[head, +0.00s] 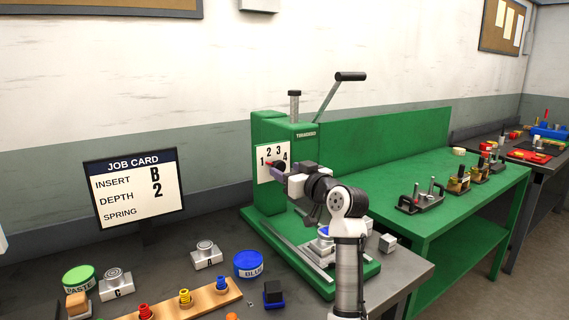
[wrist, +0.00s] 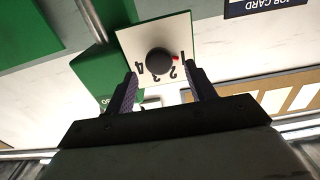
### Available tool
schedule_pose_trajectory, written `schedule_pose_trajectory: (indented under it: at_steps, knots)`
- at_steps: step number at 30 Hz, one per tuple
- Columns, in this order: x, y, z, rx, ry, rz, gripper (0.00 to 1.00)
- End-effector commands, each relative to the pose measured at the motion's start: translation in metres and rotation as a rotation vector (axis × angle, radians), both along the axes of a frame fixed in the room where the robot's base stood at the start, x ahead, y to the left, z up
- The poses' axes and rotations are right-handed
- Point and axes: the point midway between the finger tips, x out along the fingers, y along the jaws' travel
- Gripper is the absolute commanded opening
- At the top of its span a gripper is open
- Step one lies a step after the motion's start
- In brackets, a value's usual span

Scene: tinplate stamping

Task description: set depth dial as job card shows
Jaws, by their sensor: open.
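The job card (head: 134,188) reads insert B, depth 2, with the spring line blank. The depth dial is a black knob (wrist: 158,62) on a white plate (head: 263,165) numbered 1 to 4, on the front of the green press (head: 268,130). Its red pointer (wrist: 176,57) points at 1. My gripper (wrist: 161,82) is open, and it also shows in the head view (head: 284,181) close in front of the dial. In the wrist view the knob appears beyond and between the fingertips, with no contact visible. In the head view my gripper partly hides the knob.
The press lever (head: 333,95) rises above the dial. On the grey bench stand a blue tin (head: 249,264), a green-lidded paste tin (head: 79,279), stamped inserts A (head: 206,256) and C (head: 116,284), and a wooden rack (head: 208,299) of coloured springs. A green table (head: 440,212) stands right.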

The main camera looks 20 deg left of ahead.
Motion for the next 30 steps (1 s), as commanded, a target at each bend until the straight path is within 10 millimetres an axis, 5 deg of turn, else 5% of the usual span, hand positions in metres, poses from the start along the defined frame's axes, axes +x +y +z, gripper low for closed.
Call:
schedule_pose_trajectory:
  at_steps: [16, 26, 30]
  knots:
    - [0.015, 0.019, 0.0, 0.0, -0.001, -0.001, 0.55]
    - [0.015, 0.018, 0.0, 0.001, -0.001, -0.001, 0.12]
    - [0.015, 0.018, 0.0, 0.004, 0.003, -0.001, 0.12]
